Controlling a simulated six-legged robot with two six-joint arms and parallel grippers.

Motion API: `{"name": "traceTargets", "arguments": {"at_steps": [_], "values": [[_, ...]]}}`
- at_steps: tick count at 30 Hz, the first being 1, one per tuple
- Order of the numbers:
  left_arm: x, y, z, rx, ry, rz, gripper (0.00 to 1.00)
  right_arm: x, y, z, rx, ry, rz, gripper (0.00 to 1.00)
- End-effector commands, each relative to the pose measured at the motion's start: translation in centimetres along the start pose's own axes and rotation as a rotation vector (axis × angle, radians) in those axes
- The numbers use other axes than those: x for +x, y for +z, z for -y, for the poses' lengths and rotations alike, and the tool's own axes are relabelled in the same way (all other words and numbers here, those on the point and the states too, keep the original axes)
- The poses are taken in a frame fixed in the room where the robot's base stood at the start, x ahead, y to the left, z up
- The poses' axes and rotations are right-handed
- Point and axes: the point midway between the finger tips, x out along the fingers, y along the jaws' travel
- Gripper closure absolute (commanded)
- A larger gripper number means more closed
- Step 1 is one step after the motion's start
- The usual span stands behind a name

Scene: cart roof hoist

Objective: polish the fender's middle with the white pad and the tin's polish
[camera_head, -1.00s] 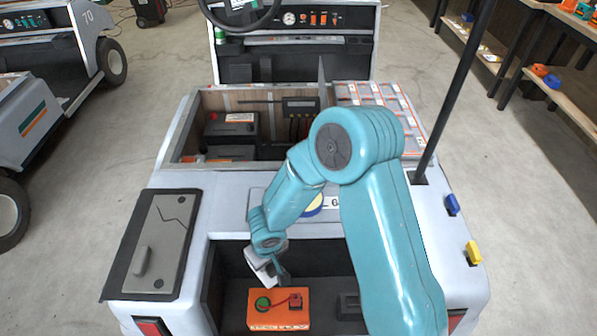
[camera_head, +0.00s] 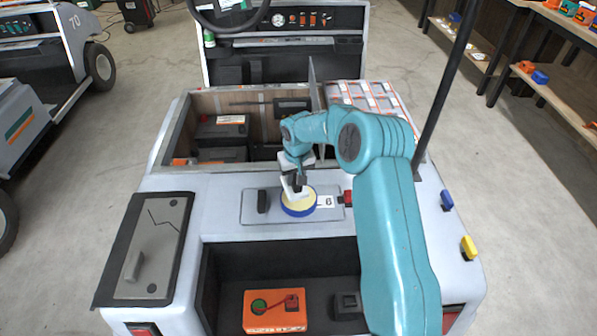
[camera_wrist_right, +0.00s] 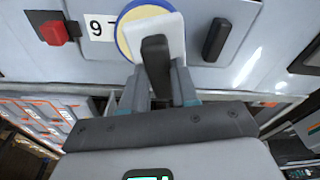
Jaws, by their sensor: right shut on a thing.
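The white pad (camera_head: 291,190) is at the tin of yellow polish with a blue rim (camera_head: 299,209), on a grey plate on the cart's pale deck. My right gripper (camera_head: 298,178) is above the tin, shut on the pad. In the right wrist view the fingers (camera_wrist_right: 160,85) grip the pad's dark handle (camera_wrist_right: 156,62). The white pad (camera_wrist_right: 172,35) covers much of the tin (camera_wrist_right: 125,45); I cannot tell if it touches the polish. No part is clearly marked as the fender. My left gripper is out of view.
A grey panel (camera_head: 155,235) with a dark zigzag line and a handle lies at the left of the deck. An open bay holds an orange box (camera_head: 274,311). Behind the plate is an open compartment (camera_head: 180,150). A dark post (camera_head: 447,95) rises at the right.

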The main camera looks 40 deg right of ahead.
Motion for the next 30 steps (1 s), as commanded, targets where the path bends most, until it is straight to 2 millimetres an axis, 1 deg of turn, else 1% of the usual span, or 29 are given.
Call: {"name": "traceTargets", "arguments": {"at_steps": [1,3,8,14,24,30], "values": [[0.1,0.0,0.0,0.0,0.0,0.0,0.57,-0.2,-0.5,-0.7,0.01,0.001,-0.002,0.95],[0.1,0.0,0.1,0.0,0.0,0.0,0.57,-0.5,-1.0,-1.3,0.014,0.002,-0.002,0.95],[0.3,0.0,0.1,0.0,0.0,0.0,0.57,-0.4,-1.3,-1.7,0.015,0.003,0.0,0.95],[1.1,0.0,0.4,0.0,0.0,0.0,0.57,1.1,-1.0,-1.5,0.014,0.003,0.001,0.95],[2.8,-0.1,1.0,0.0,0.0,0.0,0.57,4.8,-0.5,-1.5,0.014,0.003,0.0,0.95],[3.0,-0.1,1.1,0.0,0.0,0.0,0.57,5.3,-0.4,-1.5,0.014,0.003,-0.001,0.95]]}}
